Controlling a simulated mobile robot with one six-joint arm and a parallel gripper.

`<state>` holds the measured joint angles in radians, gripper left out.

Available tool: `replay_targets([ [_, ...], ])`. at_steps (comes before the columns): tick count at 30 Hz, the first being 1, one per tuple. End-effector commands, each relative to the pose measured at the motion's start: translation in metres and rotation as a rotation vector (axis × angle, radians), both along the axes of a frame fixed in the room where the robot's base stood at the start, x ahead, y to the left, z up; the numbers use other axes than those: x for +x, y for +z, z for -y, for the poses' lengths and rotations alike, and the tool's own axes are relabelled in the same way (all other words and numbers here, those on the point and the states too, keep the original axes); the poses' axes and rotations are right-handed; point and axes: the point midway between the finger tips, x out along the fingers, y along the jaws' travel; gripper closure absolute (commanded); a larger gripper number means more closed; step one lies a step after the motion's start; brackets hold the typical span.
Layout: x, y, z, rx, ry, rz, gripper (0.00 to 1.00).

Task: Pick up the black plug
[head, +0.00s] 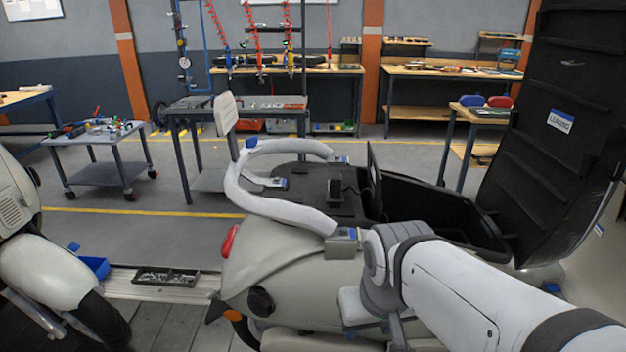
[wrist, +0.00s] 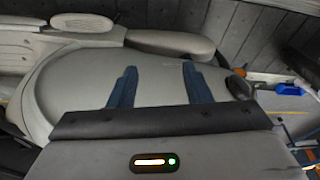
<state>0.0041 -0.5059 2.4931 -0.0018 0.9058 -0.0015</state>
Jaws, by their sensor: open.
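A round black piece (head: 262,300), which looks like the plug, sits on the side of the pale grey scooter body (head: 285,268) in the head view, left of my arm. In the wrist view, a dark piece (wrist: 238,88) shows at the right end of the pale body, just beyond the right finger; I cannot tell whether it is the same piece. My gripper (wrist: 158,66) is open, its two blue fingers apart over the smooth pale surface with nothing between them. In the head view its fingers cannot be made out clearly.
A curved grey grab rail (head: 260,205) and an open black compartment (head: 440,212) with a raised lid (head: 545,130) stand beside my arm. Another scooter (head: 45,265) is at left. A tray of small parts (head: 166,277) and a blue bin (head: 94,267) lie between them.

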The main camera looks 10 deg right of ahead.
Motion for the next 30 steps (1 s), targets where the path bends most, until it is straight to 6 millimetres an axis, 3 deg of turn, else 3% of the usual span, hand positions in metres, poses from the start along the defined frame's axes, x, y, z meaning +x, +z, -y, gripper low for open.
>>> replay_targets([
  [5, 0.032, 0.034, -0.006, 0.005, -0.011, -0.025, 0.53],
  [12, 0.119, 0.113, -0.005, 0.016, -0.074, -0.106, 0.53],
  [18, 0.186, 0.163, -0.004, 0.022, -0.127, -0.173, 0.53],
  [24, 0.232, 0.193, -0.003, 0.026, -0.168, -0.224, 0.53],
  [30, 0.251, 0.203, -0.002, 0.027, -0.189, -0.247, 0.53],
])
